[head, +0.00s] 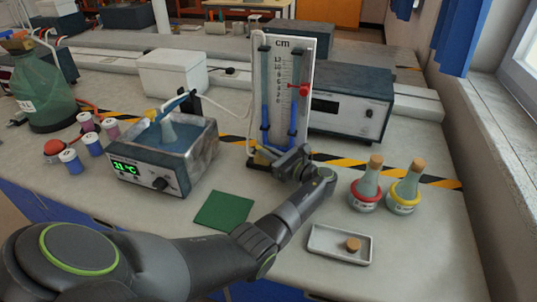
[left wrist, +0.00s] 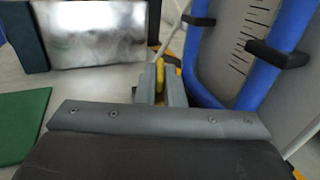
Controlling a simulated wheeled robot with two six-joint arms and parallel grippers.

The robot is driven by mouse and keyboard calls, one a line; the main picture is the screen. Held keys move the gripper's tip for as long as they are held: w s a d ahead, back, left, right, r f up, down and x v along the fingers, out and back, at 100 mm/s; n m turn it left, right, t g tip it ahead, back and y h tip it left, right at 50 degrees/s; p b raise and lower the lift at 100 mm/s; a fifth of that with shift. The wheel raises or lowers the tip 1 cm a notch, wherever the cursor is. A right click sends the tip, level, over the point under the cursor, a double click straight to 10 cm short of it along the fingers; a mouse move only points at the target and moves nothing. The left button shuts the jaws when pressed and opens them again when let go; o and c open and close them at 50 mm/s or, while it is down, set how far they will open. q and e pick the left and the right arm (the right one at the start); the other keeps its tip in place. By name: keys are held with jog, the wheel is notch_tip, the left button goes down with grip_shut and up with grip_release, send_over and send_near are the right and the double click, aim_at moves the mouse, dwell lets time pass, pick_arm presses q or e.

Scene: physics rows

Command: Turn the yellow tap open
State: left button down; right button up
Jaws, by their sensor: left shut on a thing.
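The yellow tap shows in the left wrist view (left wrist: 159,76) as a narrow yellow piece between my two fingers. My left gripper (left wrist: 160,88) is shut on it. In the head view my left gripper (head: 264,160) is at the foot of the manometer (head: 279,85), a white upright board with a cm scale and a blue-filled U-tube. There the gripper hides most of the tap, and how far the tap is turned cannot be told. My right gripper is in neither view.
The water bath (head: 170,160), reading 31 °C, stands left of my gripper. A green mat (head: 224,211) lies in front. Red-ringed (head: 367,188) and yellow-ringed (head: 405,190) flasks and a white tray (head: 325,243) with a cork stand to the right. A grey instrument (head: 345,105) is behind.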

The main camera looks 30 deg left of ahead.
pick_arm(q)
jog(key=shift+f, duration=0.25)
jog(key=c, duration=1.5)
grip_release()
jog(key=shift+r, duration=0.1)
jog(key=shift+c, duration=0.2)
jog(key=shift+r, duration=0.15)
